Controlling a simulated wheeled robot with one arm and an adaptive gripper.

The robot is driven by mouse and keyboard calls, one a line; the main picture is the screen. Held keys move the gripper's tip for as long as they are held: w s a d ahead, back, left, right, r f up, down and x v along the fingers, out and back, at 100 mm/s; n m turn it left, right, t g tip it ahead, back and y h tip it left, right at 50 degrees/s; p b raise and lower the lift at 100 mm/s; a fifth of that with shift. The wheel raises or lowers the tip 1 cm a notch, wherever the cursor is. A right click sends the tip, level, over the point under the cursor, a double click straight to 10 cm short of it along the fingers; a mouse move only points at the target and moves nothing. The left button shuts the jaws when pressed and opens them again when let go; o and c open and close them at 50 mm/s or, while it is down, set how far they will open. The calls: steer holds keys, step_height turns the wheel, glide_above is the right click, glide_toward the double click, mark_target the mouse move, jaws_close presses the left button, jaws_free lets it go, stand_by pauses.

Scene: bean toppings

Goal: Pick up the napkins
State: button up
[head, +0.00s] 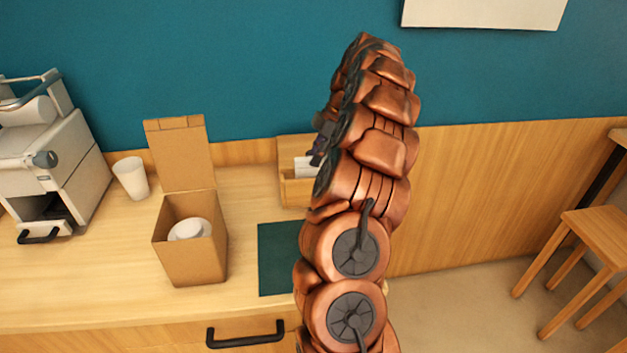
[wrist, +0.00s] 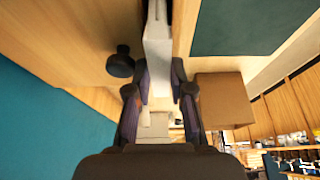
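White napkins (head: 305,167) stand in a wooden holder (head: 297,192) against the back wall in the head view. My gripper (head: 322,143) is dark, just above the holder and partly hidden by my arm. In the wrist view my gripper (wrist: 160,74) has its two fingers apart. A pale white strip (wrist: 157,22), which looks like the napkins, runs between the fingertips. Wooden surfaces of the holder lie near it on the left. I cannot tell whether the fingers touch the strip.
An open cardboard box (head: 190,262) with white items inside stands left of a dark green mat (head: 275,258). A white cup (head: 131,178) and a coffee machine (head: 65,160) stand farther left. A wooden stool (head: 598,233) is at the right.

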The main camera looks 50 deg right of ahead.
steer(key=shift+c, duration=0.7)
steer(key=shift+r+p, duration=0.2)
steer(key=shift+p, duration=0.2)
steer(key=shift+r+p, duration=0.15)
steer(key=shift+p, duration=0.15)
steer(key=shift+r+b, duration=0.35)
steer(key=shift+r, duration=0.05)
step_height(320, 180, up, 7)
steer(key=shift+f+b, duration=0.15)
steer(key=shift+b, duration=0.7)
step_height(320, 180, up, 10)
steer(key=p, duration=0.8)
steer(key=shift+s, duration=0.1)
